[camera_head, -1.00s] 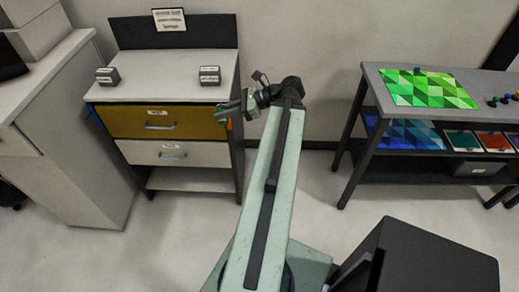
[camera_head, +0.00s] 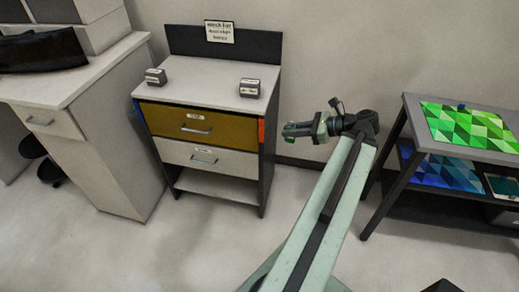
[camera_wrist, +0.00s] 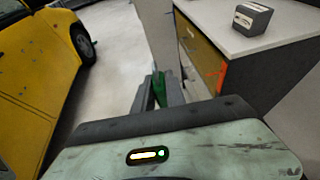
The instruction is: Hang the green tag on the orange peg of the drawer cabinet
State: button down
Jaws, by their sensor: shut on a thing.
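The drawer cabinet (camera_head: 232,163) stands left of my gripper in the head view, with a mustard upper drawer and a pale lower drawer. The orange peg (camera_head: 262,131) shows as a small orange patch on its right front edge. It also shows in the wrist view (camera_wrist: 222,74), right of the fingers. My gripper (camera_head: 289,131) is to the right of the peg, with a visible gap between them in the picture. It is shut on the green tag (camera_wrist: 159,88), seen narrowly between the fingers. The tag's lower part and any hole are hidden.
Two small grey blocks (camera_head: 155,77) (camera_head: 250,88) sit on the cabinet top. A pale desk (camera_head: 110,125) stands left. A shelf table (camera_head: 412,112) with a green patterned sheet is at right. A yellow vehicle (camera_wrist: 35,75) shows in the wrist view. Floor in front is clear.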

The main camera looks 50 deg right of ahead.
jog(key=w+a+f+m+h+b, duration=0.1)
jog(key=w+a+f+b, duration=0.1)
jog(key=w+f+b, duration=1.3)
notch_tip(320, 180, down, 4)
jog(key=b, duration=0.3)
jog(key=shift+w+a+r+m+t+h, duration=0.25)
jog(key=shift+w+m+t+h, duration=0.05)
jog(key=shift+h, duration=0.1)
